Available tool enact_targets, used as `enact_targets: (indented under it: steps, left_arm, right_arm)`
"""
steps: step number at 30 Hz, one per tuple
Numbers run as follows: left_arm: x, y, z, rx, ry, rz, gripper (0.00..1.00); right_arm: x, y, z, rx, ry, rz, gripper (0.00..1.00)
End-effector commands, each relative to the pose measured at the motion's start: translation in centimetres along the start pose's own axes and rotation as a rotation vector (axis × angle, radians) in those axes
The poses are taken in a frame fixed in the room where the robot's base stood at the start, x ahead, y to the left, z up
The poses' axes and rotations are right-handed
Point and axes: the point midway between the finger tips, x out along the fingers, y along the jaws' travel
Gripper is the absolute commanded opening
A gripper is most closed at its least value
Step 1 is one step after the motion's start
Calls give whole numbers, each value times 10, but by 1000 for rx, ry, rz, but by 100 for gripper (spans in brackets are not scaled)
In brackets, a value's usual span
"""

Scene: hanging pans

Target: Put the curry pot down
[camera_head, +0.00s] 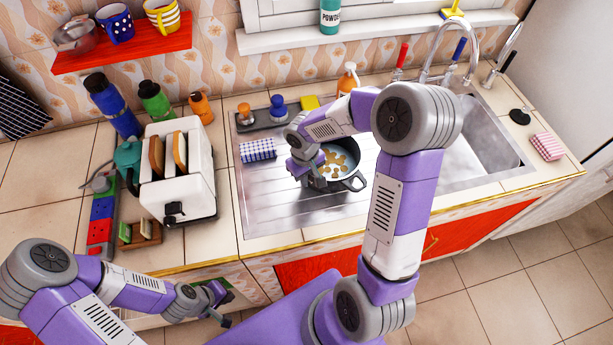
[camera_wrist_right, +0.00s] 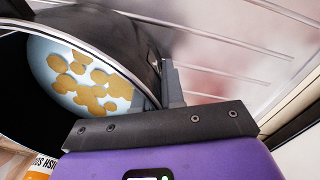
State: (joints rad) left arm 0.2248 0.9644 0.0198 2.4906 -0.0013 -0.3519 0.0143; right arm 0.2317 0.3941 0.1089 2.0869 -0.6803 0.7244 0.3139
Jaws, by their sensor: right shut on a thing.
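The dark curry pot (camera_head: 357,181) is at the metal draining board, left of the sink bowl. It is upright, with orange-brown pieces in pale liquid inside. I cannot tell whether its base touches the board. My right gripper (camera_head: 306,168) is shut on the pot's left side, at the rim or handle; my arm partly covers the pot's far side. In the right wrist view the pot's dark wall (camera_wrist_right: 130,45) and contents fill the left, beside the gripper (camera_wrist_right: 168,90). My left gripper (camera_head: 226,306) is empty, with fingers apart, low in front of the counter.
The draining board (camera_head: 275,205) has free room left of the pot. A blue checked cloth (camera_head: 258,150) and a tray (camera_head: 262,121) with brushes lie behind. The sink bowl (camera_head: 480,160) is to the right. A white toaster (camera_head: 187,190) stands left.

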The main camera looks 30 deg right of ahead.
Motion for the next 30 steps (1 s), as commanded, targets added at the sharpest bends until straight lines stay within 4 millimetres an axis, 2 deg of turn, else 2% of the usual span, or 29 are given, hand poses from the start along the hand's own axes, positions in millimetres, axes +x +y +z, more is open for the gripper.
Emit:
enact_targets:
  steps: [6, 7, 11, 20, 23, 26, 30]
  left_arm:
    - [4, -1, 0, 0, 0, 0, 0]
    - [3, -1, 0, 0, 0, 0, 0]
    - [2, -1, 0, 0, 0, 0, 0]
    - [1, 0, 0, 0, 0, 0, 0]
    - [-2, 1, 0, 0, 0, 0, 0]
    - [-6, 2, 0, 0, 0, 0, 0]
    - [-12, 5, 0, 0, 0, 0, 0]
  right_arm:
    - [2, 0, -1, -1, 3, 1, 0]
    - [2, 0, 0, 0, 0, 0, 13]
    - [2, 0, 0, 0, 0, 0, 33]
    - [1, 0, 0, -1, 0, 0, 34]
    - [-5, 0, 0, -1, 1, 0, 34]
    - [-21, 0, -1, 0, 5, 2, 34]
    - [-52, 0, -2, 0, 6, 1, 34]
